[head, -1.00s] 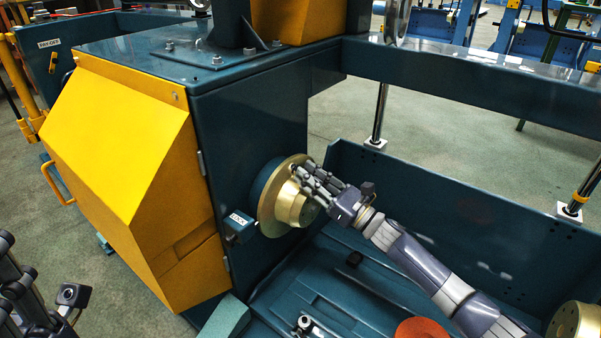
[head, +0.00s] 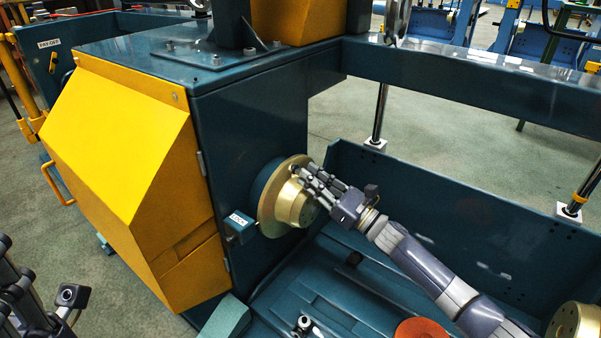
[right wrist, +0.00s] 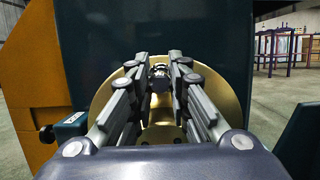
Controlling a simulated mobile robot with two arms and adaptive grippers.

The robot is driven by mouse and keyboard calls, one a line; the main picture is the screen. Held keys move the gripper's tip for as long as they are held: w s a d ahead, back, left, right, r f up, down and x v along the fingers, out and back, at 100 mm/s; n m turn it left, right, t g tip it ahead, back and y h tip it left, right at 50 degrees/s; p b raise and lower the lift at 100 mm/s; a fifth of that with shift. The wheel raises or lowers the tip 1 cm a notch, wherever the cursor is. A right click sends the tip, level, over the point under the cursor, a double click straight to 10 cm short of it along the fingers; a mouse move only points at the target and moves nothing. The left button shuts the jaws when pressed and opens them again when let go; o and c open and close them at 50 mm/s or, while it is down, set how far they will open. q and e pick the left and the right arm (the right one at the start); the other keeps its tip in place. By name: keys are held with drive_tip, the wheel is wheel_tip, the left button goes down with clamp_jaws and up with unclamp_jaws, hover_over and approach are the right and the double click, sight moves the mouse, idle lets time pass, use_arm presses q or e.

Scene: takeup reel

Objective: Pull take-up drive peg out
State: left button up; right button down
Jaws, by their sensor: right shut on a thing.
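The gold round drive flange (head: 268,212) stands out from the teal side of the machine, with a stepped gold hub at its middle. My right gripper (head: 300,176) reaches it from the right, its fingertips at the upper part of the flange face. In the right wrist view the fingers (right wrist: 159,70) close around a small dark and metallic peg (right wrist: 159,73) in front of the gold disc. The fingers cover most of the peg, and I cannot tell how deep it sits. My left gripper (head: 22,295) is at the lower left, away from the machine, partly cut off by the frame.
A small blue labelled block (head: 240,227) sits beside the flange on the left. The yellow cover (head: 120,170) fills the left. Below are the teal base and an orange disc (head: 422,329); another gold hub (head: 577,325) is at lower right.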

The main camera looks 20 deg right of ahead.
drive_tip(key=s+d+p, duration=0.1)
drive_tip(key=s+d, duration=0.3)
drive_tip(key=s, duration=0.2)
drive_tip(key=shift+s+p, duration=0.35)
drive_tip(key=shift+s, duration=0.05)
